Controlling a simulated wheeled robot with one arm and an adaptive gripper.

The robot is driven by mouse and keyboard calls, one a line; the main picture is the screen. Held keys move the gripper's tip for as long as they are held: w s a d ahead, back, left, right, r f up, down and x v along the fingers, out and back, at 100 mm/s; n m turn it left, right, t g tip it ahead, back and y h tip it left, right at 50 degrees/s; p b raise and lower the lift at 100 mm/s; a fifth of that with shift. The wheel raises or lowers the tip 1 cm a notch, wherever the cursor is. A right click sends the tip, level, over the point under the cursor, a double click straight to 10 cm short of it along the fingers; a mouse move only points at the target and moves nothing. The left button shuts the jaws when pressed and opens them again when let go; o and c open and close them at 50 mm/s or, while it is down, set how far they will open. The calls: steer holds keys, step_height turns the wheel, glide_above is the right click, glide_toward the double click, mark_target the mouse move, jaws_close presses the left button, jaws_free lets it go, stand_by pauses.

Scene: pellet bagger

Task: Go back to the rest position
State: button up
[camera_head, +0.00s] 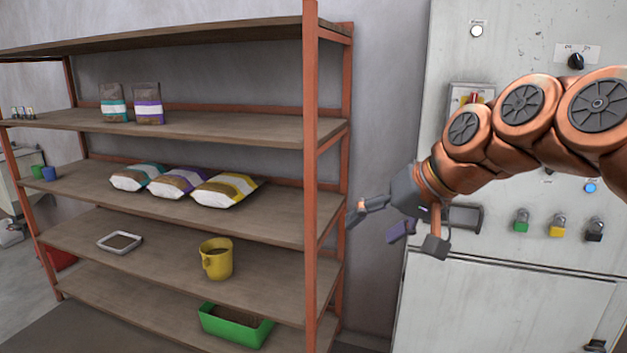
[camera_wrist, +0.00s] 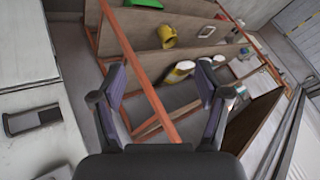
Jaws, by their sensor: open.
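My gripper (camera_head: 398,222) is open and empty in the head view. It hangs in the air between the shelf's right post and the grey cabinet, with my copper arm reaching in from the right. In the wrist view my gripper (camera_wrist: 160,95) shows two spread fingers with nothing between them. Beyond the fingers are the orange shelf frame (camera_wrist: 140,75) and the floor. I cannot tell whether a finger touches the shelf post.
The shelf rack (camera_head: 312,180) stands left, holding several bags (camera_head: 180,182), a yellow jug (camera_head: 217,260), a white tray (camera_head: 120,242) and a green bin (camera_head: 236,326). The cabinet (camera_head: 500,290) with padlocks (camera_head: 557,226), knob (camera_head: 575,61) and buttons stands right, behind my arm.

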steer(key=s+d+f+g+h, duration=0.3)
steer(key=s+d+f, duration=0.1)
steer(key=s+f, duration=0.8)
steer(key=s+d+f+m+g+h, duration=0.1)
steer(key=s+d+f+g+h, duration=0.2)
steer(key=s+f, duration=0.9)
steer(key=s+d+g, duration=0.1)
steer(key=s, duration=0.4)
steer(key=shift+f+p, duration=0.3)
steer(key=shift+f, duration=0.1)
